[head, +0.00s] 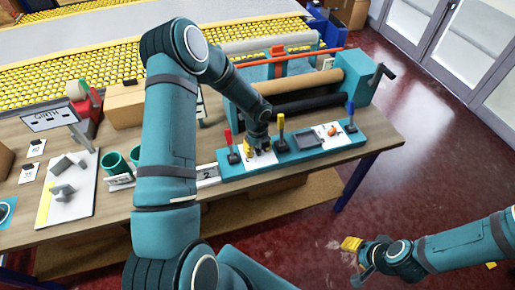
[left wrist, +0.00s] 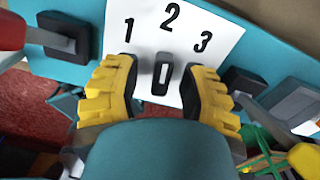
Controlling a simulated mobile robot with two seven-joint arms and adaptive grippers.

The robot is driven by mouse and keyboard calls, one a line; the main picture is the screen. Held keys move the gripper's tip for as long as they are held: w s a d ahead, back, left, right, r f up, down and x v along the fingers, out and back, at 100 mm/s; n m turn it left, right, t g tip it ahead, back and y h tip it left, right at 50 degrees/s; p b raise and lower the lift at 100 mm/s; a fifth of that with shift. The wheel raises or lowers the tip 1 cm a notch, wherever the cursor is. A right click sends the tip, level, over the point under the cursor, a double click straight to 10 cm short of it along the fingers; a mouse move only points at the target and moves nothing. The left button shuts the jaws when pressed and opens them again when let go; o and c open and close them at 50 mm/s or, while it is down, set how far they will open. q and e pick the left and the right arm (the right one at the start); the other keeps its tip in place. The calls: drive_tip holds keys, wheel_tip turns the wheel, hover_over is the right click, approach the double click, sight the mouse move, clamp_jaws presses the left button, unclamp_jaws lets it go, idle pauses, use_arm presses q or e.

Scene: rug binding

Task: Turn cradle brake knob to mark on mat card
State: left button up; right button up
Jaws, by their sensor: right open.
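A small dark knob (left wrist: 162,75) with a pale bar on its face stands at the lower edge of a white card (left wrist: 190,32) printed 1, 2 and 3. The bar points roughly toward the 2. My left gripper (left wrist: 160,95) is open, its yellow fingers on either side of the knob with visible gaps. In the head view my left gripper (head: 258,148) is low over the teal panel (head: 240,170), and the knob is hidden there. My right gripper (head: 358,252) is open and empty above the floor, off the table. A card marked 2 (head: 207,173) lies left of the panel.
A red lever (head: 229,140) and a yellow lever (head: 281,124) flank my left gripper closely. A blue lever (head: 350,110) and an orange piece (head: 332,131) are farther right. Rollers (head: 295,88) lie behind the panel. Green cups (head: 117,164) stand left of my arm.

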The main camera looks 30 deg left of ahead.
sight(257, 148)
use_arm(q)
drive_tip(key=shift+r, duration=0.15)
wheel_tip(257, 148, up, 12)
idle(0.7)
drive_tip(key=s+d+f+n+t+h+b, duration=0.1)
drive_tip(key=s+d+f+n+h+b, duration=0.1)
drive_tip(key=s+d+f+n, duration=0.6)
drive_tip(key=s+d+f+n+t+h+b, duration=0.1)
drive_tip(key=s+d+f+n+h+b, duration=0.1)
drive_tip(key=s+d+f+n, duration=0.6)
drive_tip(key=d+f+n, duration=0.2)
drive_tip(key=d+n, duration=0.3)
drive_tip(key=n, duration=0.5)
drive_tip(key=shift+d, duration=0.4)
drive_tip(key=shift+s, duration=0.1)
